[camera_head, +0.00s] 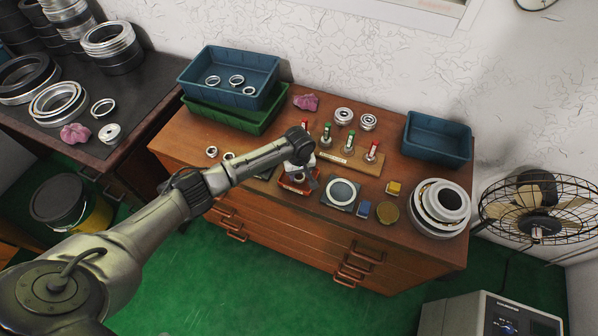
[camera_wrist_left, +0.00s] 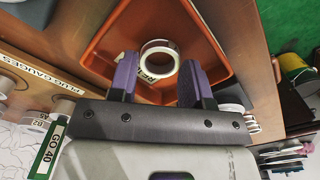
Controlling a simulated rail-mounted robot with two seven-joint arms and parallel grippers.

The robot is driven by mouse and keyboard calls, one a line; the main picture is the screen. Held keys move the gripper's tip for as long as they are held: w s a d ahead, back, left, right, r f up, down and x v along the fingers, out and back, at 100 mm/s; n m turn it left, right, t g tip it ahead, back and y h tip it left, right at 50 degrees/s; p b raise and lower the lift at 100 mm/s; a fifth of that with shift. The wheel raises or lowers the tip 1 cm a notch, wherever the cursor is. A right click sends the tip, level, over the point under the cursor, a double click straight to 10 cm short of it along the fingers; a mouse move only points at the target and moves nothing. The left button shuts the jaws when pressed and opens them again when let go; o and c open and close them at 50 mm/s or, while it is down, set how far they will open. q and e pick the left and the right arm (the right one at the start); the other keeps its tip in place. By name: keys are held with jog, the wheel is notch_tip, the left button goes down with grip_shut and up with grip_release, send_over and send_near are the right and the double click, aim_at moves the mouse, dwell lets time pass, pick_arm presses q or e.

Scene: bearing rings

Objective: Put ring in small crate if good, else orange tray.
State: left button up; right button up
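A pale metal ring (camera_wrist_left: 160,59) shows between the two purple fingers of my left gripper (camera_wrist_left: 159,75) in the left wrist view. The fingers span its width and appear to grip its sides. Behind it is the orange tray (camera_wrist_left: 222,38), with a lettered label on its floor partly covered by the ring. In the head view my left gripper (camera_head: 302,168) is over the orange tray (camera_head: 287,186) and hides part of it and the ring. A small blue crate (camera_head: 437,140), seemingly empty, stands at the table's right end. My right gripper is not in view.
A blue crate (camera_head: 229,80) with several rings rests on a green crate (camera_head: 215,118) at left. Plug gauges (camera_head: 350,140) stand behind the tray. A ring on a dark plate (camera_head: 342,192) and stacked large rings (camera_head: 440,207) are to the right.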

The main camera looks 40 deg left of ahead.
pick_arm(q)
jog(key=o, duration=0.4)
jog(key=shift+r, duration=0.1)
notch_tip(320, 180, up, 12)
jog(key=p, duration=0.2)
jog(key=s+d+f+m+t+h, duration=0.1)
jog(key=s+d+f+m, duration=0.3)
jog(key=s+d, duration=0.4)
jog(key=s+d+f+m+t, duration=0.1)
jog(key=s+d+f+m, duration=0.45)
jog(key=s, duration=0.35)
jog(key=s+r+m, duration=0.1)
jog(key=s, duration=0.4)
jog(key=s+r+m+t, duration=0.1)
jog(key=s+r, duration=0.1)
jog(key=s, duration=0.4)
jog(key=s+r+m, duration=0.1)
jog(key=s+r, duration=0.1)
jog(key=s, duration=0.3)
jog(key=shift+s+a+r+m+t+y, duration=0.25)
jog(key=shift+s+a+t+y, duration=0.05)
jog(key=shift+s+a+y, duration=0.1)
jog(key=shift+r, duration=0.1)
